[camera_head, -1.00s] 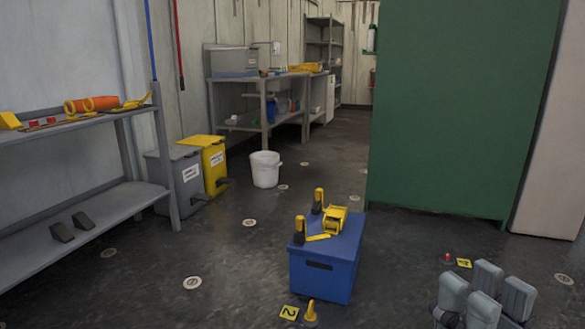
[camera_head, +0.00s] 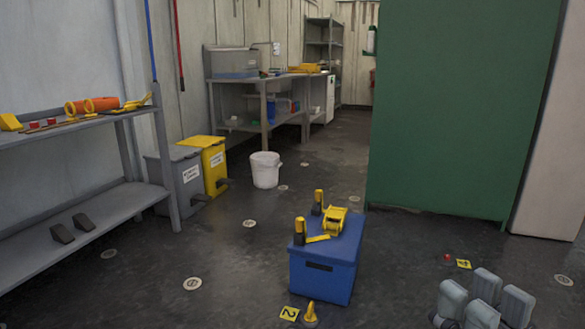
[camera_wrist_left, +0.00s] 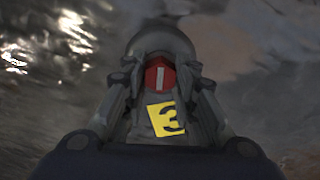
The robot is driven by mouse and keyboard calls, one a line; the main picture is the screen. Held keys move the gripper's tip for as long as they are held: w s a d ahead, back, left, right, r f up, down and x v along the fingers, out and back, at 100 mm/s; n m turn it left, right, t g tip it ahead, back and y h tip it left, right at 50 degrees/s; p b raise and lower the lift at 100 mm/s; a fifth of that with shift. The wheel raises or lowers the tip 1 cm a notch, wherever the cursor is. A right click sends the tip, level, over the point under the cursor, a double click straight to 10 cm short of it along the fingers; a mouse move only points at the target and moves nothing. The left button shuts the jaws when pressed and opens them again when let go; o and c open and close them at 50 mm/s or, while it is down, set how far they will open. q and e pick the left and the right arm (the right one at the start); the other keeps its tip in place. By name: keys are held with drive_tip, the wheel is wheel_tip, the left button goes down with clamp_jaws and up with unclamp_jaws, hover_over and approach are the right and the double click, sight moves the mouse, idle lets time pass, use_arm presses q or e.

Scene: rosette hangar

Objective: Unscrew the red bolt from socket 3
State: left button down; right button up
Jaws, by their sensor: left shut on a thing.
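The red bolt head (camera_wrist_left: 160,78), with a pale slot mark, sits between the fingers of my left gripper (camera_wrist_left: 160,80) in the left wrist view. The gripper is shut on it. A yellow tag marked 3 (camera_wrist_left: 166,119) lies on the floor just below the bolt in that view. The socket under the bolt is hidden, so I cannot tell how far in the bolt sits. My left gripper is not in the head view. My right gripper (camera_head: 484,300) is at the lower right of the head view; its opening is unclear.
A blue crate (camera_head: 322,279) with yellow-and-black tools on top stands mid-floor. By it are a yellow tag 2 (camera_head: 289,313) and a yellow bolt (camera_head: 311,313). Another red bolt (camera_head: 447,258) is beside a yellow tag (camera_head: 463,264). A green cabinet (camera_head: 455,110) blocks the right.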

use_arm(q)
drive_tip(key=n, duration=0.5)
drive_tip(key=shift+n, duration=0.3)
drive_tip(key=n, duration=0.4)
drive_tip(key=shift+r, duration=0.1)
